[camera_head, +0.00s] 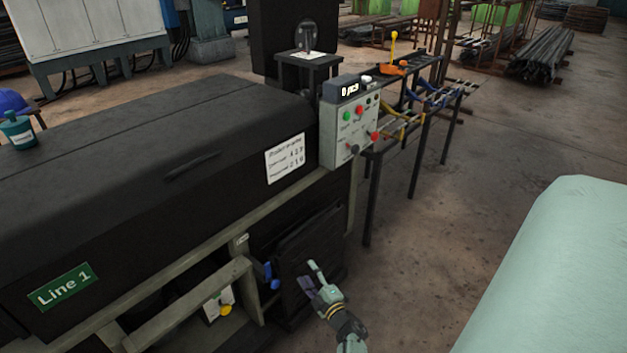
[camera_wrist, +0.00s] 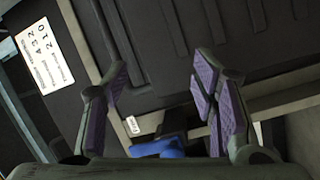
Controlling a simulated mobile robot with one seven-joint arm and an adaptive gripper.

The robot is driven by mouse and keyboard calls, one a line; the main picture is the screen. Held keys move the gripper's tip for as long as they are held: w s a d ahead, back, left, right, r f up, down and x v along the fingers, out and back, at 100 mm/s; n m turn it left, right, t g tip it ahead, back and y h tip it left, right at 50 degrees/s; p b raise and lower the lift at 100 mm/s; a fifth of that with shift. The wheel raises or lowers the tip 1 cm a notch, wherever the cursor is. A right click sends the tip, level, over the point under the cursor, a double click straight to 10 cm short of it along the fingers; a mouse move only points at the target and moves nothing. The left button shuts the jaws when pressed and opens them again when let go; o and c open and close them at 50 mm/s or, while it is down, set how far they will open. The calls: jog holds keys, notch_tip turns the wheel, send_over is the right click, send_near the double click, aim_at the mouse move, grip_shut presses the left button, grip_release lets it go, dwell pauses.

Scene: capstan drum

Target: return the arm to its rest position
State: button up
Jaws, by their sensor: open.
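My gripper (camera_head: 318,283) is in front of the dark lower panel of the Line 1 machine, low in the head view. Its fingers are apart with nothing between them. In the wrist view, my gripper (camera_wrist: 160,95) shows two purple-padded fingers spread wide, with the black machine side behind them. A blue knob (camera_wrist: 170,148) shows low between the fingers there; in the head view the blue knob (camera_head: 273,279) is left of my gripper. I cannot tell the exact gap between my fingers and the panel.
The black machine body (camera_head: 120,150) fills the left. A control box (camera_head: 350,130) with coloured buttons stands at its right end, with a dark-legged rack (camera_head: 415,150) behind. A pale green surface (camera_head: 570,270) is at the right. Bare floor (camera_head: 440,230) lies between.

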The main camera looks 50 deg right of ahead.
jog(key=shift+s+d+r+h, duration=0.3)
jog(key=shift+s+d, duration=0.05)
jog(key=shift+d, duration=0.35)
